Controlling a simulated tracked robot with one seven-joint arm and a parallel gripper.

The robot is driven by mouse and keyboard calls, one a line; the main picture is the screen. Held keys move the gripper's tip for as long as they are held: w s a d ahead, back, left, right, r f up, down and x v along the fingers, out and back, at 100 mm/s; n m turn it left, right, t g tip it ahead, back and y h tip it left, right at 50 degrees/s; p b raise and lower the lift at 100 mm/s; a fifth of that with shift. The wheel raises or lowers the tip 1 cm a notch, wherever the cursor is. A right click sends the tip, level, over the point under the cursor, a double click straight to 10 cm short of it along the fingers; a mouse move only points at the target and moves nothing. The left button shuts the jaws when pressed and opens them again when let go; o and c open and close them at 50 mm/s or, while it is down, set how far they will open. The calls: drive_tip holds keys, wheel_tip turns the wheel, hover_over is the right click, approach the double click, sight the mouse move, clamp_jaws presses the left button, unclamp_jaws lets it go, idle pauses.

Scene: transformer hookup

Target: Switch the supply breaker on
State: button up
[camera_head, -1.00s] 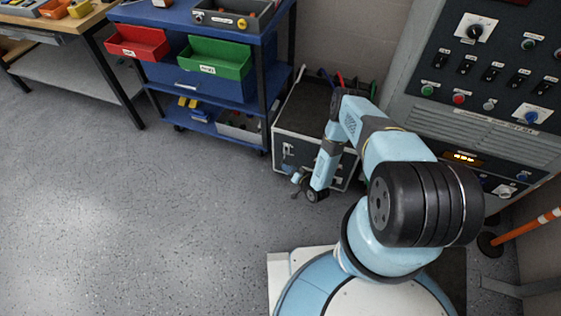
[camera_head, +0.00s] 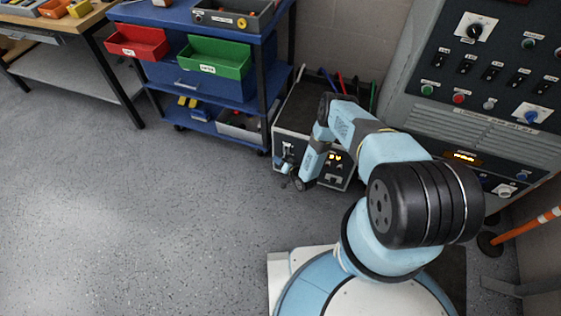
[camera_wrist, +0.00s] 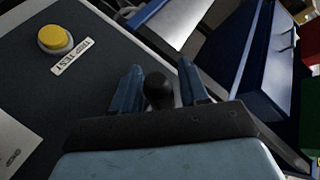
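In the wrist view, a black round-ended knob (camera_wrist: 159,90) stands between the two blue fingers of my gripper (camera_wrist: 160,86). It looks like the end of the breaker lever; its base is hidden. The fingers are apart, with a narrow gap seeming to show beside the knob. The dark panel (camera_wrist: 100,52) beside it carries a yellow button (camera_wrist: 55,40) labelled TRIP TEST. In the head view, my gripper (camera_head: 291,180) is small, at the front left of the dark box (camera_head: 292,117). The lever's position, on or off, is unclear.
An orange display (camera_head: 336,156) glows on the box front. Cables stand at the box's back. A blue cart (camera_head: 225,131) with red and green bins is left of the box. A grey control cabinet (camera_head: 455,122) is on the right. The floor to the left is clear.

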drive_tip(key=c, duration=0.7)
clamp_jaws()
drive_tip(key=shift+d, duration=0.25)
